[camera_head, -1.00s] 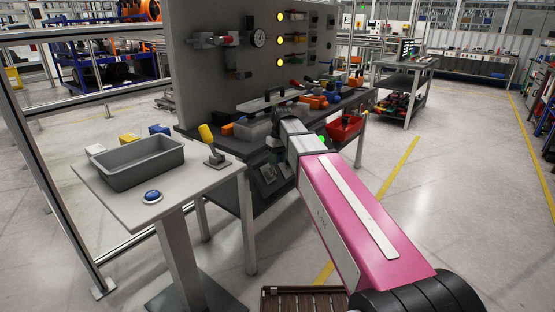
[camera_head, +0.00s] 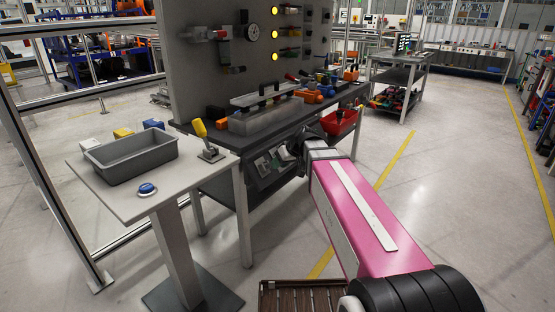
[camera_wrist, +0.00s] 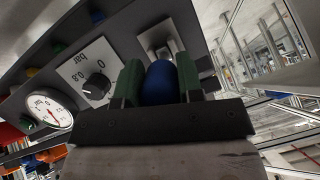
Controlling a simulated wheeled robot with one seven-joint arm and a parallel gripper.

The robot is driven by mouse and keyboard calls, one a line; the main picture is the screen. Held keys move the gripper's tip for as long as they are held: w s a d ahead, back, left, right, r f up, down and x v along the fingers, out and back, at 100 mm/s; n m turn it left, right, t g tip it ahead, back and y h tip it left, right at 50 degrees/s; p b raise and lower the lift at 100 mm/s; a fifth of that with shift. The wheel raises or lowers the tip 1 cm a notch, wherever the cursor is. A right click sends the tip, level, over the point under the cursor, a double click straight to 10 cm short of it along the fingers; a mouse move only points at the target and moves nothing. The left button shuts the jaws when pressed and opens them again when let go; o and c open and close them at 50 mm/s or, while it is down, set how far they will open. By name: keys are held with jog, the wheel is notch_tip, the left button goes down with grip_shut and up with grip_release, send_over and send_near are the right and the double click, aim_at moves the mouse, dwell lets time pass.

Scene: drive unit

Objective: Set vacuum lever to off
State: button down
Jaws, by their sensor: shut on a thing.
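In the wrist view, my gripper (camera_wrist: 159,66) has its two green-padded fingers on either side of a rounded blue lever handle (camera_wrist: 160,86), shut on it. A pale slotted plate (camera_wrist: 153,40) shows behind the handle, on a dark control panel (camera_wrist: 118,28). The lever's shaft and its exact setting are hidden. In the head view, my gripper (camera_head: 292,152) is at the panel (camera_head: 266,166) below the bench's front edge; my own arm hides part of it, and the handle cannot be made out there.
On the panel are a black bar dial (camera_wrist: 97,86) and a round gauge (camera_wrist: 48,108). The bench (camera_head: 205,139) carries loose parts. Floor to the right is clear.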

jog(key=shift+s+d+f+t+y, duration=0.15)
jog(key=shift+f+t+y, duration=0.5)
jog(key=shift+f+y, duration=0.25)
jog(key=shift+s+d+f+t+y, duration=0.1)
jog(key=shift+d+f+t+y, duration=0.1)
jog(key=shift+f+t+y, duration=0.65)
jog(key=shift+s+d+f+t+y, duration=0.15)
jog(key=shift+f+t+y, duration=0.35)
jog(key=shift+f+y, duration=0.5)
jog(key=shift+f+n, duration=0.1)
jog(key=shift+n, duration=0.2)
jog(key=c, duration=0.8)
grip_release()
jog(key=shift+o, duration=0.2)
jog(key=v, duration=1)
jog(key=shift+s+d, duration=0.2)
jog(key=shift+d, duration=0.1)
